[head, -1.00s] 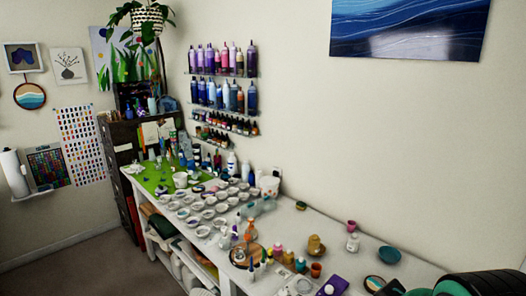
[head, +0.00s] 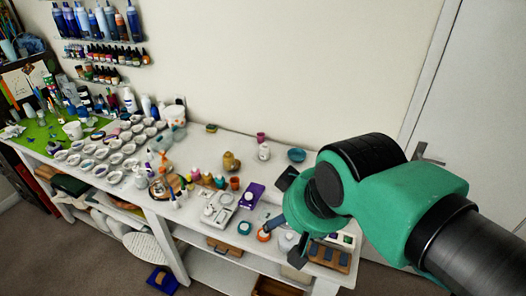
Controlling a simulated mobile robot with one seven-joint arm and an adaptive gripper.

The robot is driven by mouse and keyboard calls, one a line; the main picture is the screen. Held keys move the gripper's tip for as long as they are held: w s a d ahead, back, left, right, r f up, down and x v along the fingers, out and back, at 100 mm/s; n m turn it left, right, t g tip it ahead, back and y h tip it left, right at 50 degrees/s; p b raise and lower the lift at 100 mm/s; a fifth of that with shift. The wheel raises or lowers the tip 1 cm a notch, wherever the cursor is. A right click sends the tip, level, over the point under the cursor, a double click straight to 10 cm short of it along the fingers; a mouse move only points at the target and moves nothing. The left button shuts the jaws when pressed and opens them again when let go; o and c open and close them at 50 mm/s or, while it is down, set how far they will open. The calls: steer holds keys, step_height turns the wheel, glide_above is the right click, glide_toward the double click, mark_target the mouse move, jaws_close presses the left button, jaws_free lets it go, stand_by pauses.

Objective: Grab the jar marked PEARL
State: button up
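No label can be read at this size, so I cannot tell which jar is marked PEARL. A small white jar (head: 263,152) stands at the back of the white table (head: 225,143), left of a blue bowl (head: 296,155). Several small colored jars (head: 207,178) stand in a row near the middle, by an ochre pot (head: 231,162). My gripper (head: 288,215) is at the right, over the table's right end, with its dark fingers spread wide. It looks open and empty. My arm hides part of the table's right end.
Many white cups (head: 110,160) crowd the left half beside a green mat (head: 40,137). A purple item (head: 252,193) and a pale tray (head: 219,208) lie near the front edge. Bottle shelves (head: 100,52) hang on the wall. A door (head: 465,85) is at the right.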

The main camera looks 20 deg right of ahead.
steer(key=shift+o, duration=0.5)
